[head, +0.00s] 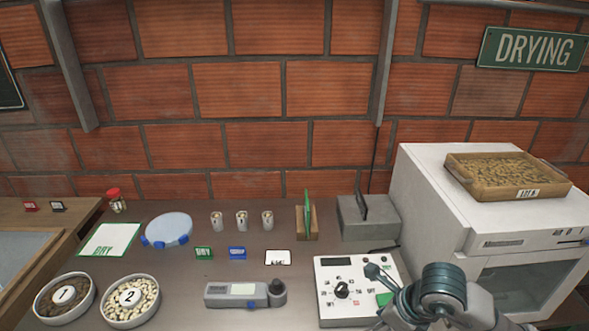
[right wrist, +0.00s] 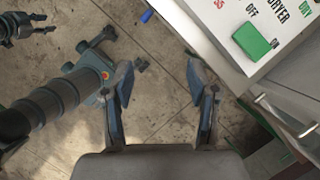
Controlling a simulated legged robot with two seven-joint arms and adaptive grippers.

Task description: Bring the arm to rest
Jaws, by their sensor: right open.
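My right gripper (right wrist: 160,78) is open in the right wrist view, its two fingers apart with only floor visible between them. It hangs beside the white control panel (right wrist: 285,25), which has a green button (right wrist: 255,41) and shows at the upper right. My left gripper does not show in the head view.
A white dryer (head: 430,190) with a bean tray (head: 460,180) on top stands right. Floor (right wrist: 150,40) is under the gripper.

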